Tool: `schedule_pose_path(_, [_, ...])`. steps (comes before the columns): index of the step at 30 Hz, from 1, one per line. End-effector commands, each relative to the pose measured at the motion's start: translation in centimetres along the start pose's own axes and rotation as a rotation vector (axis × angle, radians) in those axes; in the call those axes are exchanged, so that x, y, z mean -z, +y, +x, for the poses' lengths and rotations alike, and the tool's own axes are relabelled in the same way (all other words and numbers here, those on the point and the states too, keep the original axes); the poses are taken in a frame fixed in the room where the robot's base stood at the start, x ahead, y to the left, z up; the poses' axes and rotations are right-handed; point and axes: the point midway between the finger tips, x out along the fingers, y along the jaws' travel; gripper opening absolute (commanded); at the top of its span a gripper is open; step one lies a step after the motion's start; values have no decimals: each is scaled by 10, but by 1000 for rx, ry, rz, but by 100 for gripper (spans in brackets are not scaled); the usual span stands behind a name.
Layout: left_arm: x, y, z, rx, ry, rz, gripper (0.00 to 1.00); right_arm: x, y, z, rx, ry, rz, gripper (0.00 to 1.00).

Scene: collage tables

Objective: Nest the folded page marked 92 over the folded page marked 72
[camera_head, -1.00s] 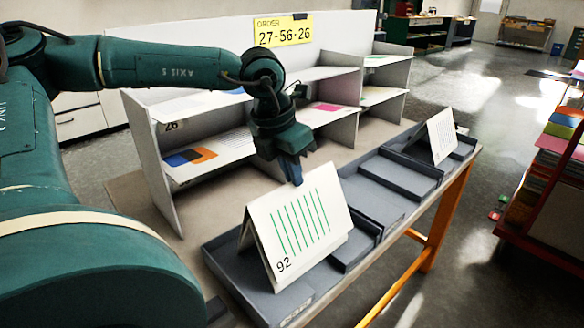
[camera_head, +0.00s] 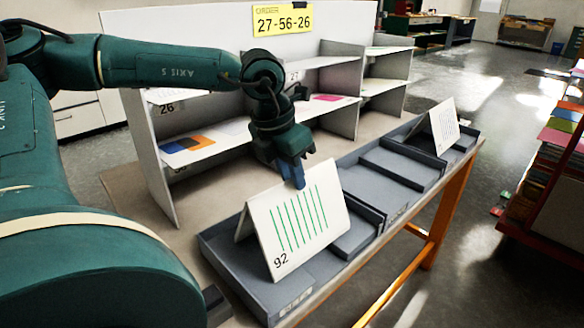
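The folded page marked 92 (camera_head: 299,221) is a white tent with green stripes. It stands ridge up in the near compartment of the grey tray (camera_head: 217,251). My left gripper (camera_head: 297,175) points down at its ridge, with a blue finger overlapping the striped face near the top. The other finger is hard to make out, so I cannot tell whether it is gripping. Another white folded page (camera_head: 443,125) stands tented in the far right compartment; no number is readable on it, so I cannot confirm it is 72. My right gripper is out of view.
A white shelf unit (camera_head: 152,160) with sheets in its slots stands behind the tray, with a yellow order sign (camera_head: 283,18) on top. The middle tray compartments (camera_head: 375,190) are empty. A rack of coloured stacks (camera_head: 560,140) stands at the right.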

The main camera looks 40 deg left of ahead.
Motion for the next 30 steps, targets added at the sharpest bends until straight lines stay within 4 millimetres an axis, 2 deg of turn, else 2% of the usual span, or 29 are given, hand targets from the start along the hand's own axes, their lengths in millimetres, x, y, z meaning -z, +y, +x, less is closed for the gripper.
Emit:
schedule_pose_path(4, [0,0,0,0,1,0,32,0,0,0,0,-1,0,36])
schedule_pose_path(11, [-2,0,-3,-2,-5,0,32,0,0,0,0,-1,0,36])
schedule_pose_path(14, [-3,0,-10,-2,-9,0,32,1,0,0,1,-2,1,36])
schedule_pose_path(17, [-3,0,-25,-2,-11,0,32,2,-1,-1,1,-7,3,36])
schedule_pose_path(24, [-3,0,-80,-3,-11,-1,32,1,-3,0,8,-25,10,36])
schedule_pose_path(30, [-2,0,-116,-2,-7,-1,32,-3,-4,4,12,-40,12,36])
